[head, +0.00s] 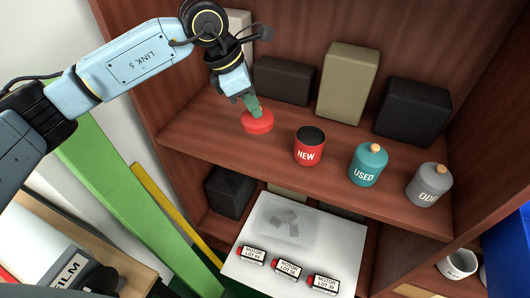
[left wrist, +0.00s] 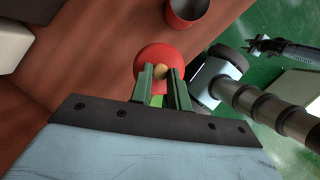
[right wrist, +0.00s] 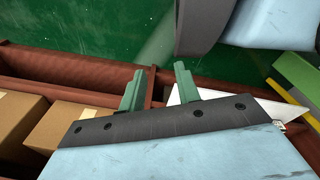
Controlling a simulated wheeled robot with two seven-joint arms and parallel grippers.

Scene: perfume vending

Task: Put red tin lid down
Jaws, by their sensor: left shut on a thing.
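The red tin lid (head: 258,123) is round with a small wooden knob. It is at the left part of the upper shelf, left of the open red tin (head: 309,152) marked NEW. My left gripper (head: 252,104) is above the lid and shut on its knob, which shows between the fingers in the left wrist view (left wrist: 160,71). The lid is level and at or very close to the shelf board; I cannot tell if it touches. The tin's dark inside shows. My right gripper (right wrist: 159,85) shows only in the right wrist view, its fingers apart with nothing between them.
A teal tin (head: 368,166) marked USED and a grey tin (head: 429,186) marked ODD stand lidded to the right. Dark and olive boxes (head: 347,84) line the shelf's back. Below, a white board (head: 240,272) holds several small labelled items. Cardboard boxes (right wrist: 70,130) sit near my right gripper.

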